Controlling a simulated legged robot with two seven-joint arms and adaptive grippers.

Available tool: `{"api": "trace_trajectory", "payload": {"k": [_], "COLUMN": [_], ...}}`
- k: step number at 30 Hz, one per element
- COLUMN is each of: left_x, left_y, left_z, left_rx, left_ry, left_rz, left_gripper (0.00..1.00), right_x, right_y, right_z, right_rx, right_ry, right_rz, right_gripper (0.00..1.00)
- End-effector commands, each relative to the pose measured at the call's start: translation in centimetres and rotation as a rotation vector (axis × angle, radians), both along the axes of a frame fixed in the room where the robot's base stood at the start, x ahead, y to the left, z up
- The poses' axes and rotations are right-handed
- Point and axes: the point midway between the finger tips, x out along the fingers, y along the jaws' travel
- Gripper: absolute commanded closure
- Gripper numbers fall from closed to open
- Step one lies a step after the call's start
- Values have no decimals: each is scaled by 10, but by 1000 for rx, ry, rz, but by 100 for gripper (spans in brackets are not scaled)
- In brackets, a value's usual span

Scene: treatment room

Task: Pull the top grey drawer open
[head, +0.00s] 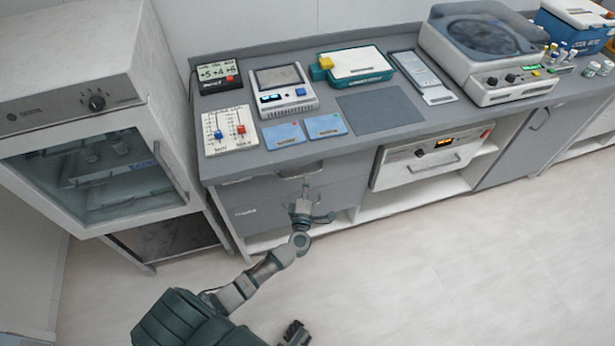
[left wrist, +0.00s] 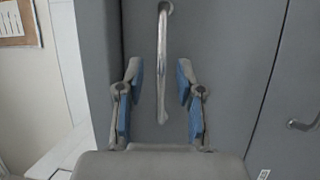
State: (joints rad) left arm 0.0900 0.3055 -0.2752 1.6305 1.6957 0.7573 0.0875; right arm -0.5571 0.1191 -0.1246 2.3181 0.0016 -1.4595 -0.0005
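The top grey drawer (head: 250,187) is in the counter's left end, just under the worktop, and looks shut. Its metal bar handle (head: 300,173) also shows in the left wrist view (left wrist: 162,50), running up and down the picture. My left gripper (head: 305,192) is at this handle. In the left wrist view its two blue-padded fingers (left wrist: 158,75) are apart, one on each side of the bar, with gaps to both. A dark part at the bottom edge of the head view may be my right gripper (head: 295,334); its fingers cannot be made out.
A lower grey drawer front (head: 250,214) sits beneath. A glass-door cabinet (head: 100,165) stands close on the left. An oven-like unit (head: 432,158) is to the right under the worktop. Devices and cards cover the worktop (head: 378,107). The floor in front is clear.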

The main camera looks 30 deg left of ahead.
Motion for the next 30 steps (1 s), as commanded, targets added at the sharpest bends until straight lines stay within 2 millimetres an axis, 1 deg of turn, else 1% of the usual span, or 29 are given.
{"api": "trace_trajectory", "payload": {"k": [1, 3, 6, 10, 16, 17, 18, 20, 21, 30], "left_x": [8, 15, 22, 26, 26, 26, 26, 26, 26, 26], "left_y": [5, 10, 15, 16, 12, 12, 11, 11, 12, 14], "left_z": [0, 0, 0, 2, 4, 4, 4, 4, 4, 3], "left_rx": [3, 1, -1, -1, 2, 4, 4, 4, 4, 1], "left_ry": [-1, 0, 0, -1, 0, 0, 0, 0, 0, 1], "left_rz": [0, 0, 1, 1, 0, 0, 0, 0, 0, -2], "left_gripper": [63, 63, 63, 63, 63, 66, 76, 91, 100, 100], "right_x": [-1, -2, -2, -3, -2, -2, -2, -2, -2, -2], "right_y": [1, 2, 3, 2, 1, 1, 1, 0, 0, 0], "right_z": [2, 7, 11, 14, 13, 13, 13, 13, 13, 13], "right_rx": [2, 1, 0, 1, 2, 2, 2, 2, 2, -1], "right_ry": [-2, -2, -3, -3, -3, -3, -3, -4, -4, -4], "right_rz": [-1, -1, -2, -2, -2, -2, -2, -2, -2, 0], "right_gripper": [60, 60, 60, 60, 60, 60, 60, 60, 60, 60]}}
